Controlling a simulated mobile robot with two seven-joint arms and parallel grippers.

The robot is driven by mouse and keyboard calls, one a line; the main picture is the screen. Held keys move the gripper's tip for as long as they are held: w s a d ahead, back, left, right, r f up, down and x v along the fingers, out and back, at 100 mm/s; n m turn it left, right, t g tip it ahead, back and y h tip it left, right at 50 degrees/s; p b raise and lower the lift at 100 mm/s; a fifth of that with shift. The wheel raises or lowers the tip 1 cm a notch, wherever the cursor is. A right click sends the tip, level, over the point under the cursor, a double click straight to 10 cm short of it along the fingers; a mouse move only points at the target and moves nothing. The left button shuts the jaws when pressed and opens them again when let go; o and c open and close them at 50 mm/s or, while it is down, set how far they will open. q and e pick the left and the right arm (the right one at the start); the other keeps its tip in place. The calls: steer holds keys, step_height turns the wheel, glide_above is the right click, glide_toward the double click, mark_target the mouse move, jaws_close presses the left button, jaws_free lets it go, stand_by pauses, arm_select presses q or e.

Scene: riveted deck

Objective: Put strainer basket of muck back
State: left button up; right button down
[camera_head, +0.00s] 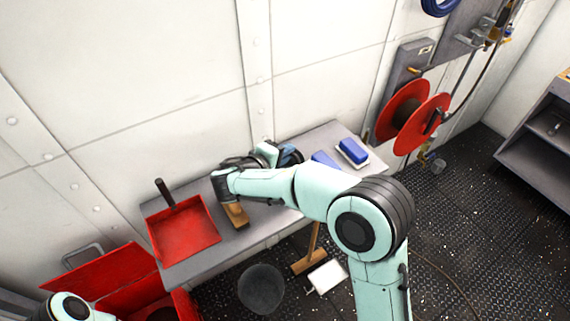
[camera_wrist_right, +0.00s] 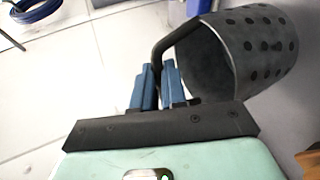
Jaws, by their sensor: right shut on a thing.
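The strainer basket (camera_wrist_right: 265,48) is a grey perforated cylinder with a dark bent handle (camera_wrist_right: 170,38). In the right wrist view it is tilted, its mouth facing left and down. My right gripper (camera_wrist_right: 160,82) has blue fingers shut on the handle, with the basket beside them on the right. The part of its inside that shows looks grey; I cannot make out muck. In the head view my right gripper (camera_head: 284,155) is over the grey bench (camera_head: 195,262) by the wall, and the basket is mostly hidden there. My left gripper is outside the view.
A red dustpan (camera_head: 184,230), a wooden brush (camera_head: 236,217) and a blue-and-white brush (camera_head: 352,152) lie on the bench. A dark bucket (camera_head: 261,290) stands on the floor in front. A red box (camera_head: 105,280) is at left, a red hose reel (camera_head: 420,122) at right.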

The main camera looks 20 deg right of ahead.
step_height(320, 180, down, 4)
steer(key=shift+f, duration=0.2)
steer(key=c, duration=1.6)
jaws_free()
steer(key=shift+f, duration=0.15)
steer(key=o, duration=0.4)
